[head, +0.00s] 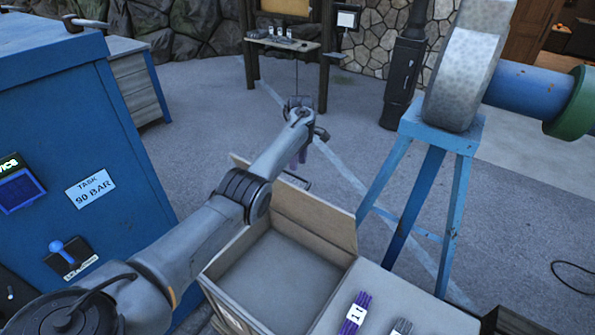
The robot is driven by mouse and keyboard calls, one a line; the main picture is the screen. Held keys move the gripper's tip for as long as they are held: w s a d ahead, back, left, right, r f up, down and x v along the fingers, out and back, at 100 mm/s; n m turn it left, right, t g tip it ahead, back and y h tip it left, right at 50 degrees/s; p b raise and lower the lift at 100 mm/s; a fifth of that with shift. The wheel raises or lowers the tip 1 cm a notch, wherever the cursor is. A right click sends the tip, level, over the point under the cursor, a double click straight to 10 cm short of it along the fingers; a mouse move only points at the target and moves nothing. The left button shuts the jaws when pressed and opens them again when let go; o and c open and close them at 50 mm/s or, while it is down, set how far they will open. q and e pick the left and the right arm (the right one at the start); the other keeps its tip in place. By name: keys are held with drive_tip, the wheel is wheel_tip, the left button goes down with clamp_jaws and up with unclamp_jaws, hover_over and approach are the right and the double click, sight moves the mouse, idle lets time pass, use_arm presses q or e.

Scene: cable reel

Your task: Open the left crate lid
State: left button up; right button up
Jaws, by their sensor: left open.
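The left crate (225,292) is a light wooden box at the bottom centre. Its lid (312,215) stands raised along the far side, so the grey, empty-looking inside is exposed. A dark handle (296,181) shows just behind the lid's top edge. My left arm reaches over the crate's left side. My left gripper (299,160) is open beyond the lid, above the floor and near the handle. The arm partly hides the gripper, and I cannot tell whether it touches the lid. My right gripper is not in view.
A pale surface (440,322) right of the crate bears a purple bundle (354,312) tagged 16 and a grey bundle (402,327). A blue reel stand (417,200) stands at right, a blue cabinet (75,150) at left.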

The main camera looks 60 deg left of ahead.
use_arm(q)
wheel_tip(320, 180, up, 4)
drive_tip(key=shift+w+r, duration=0.1)
idle(0.6)
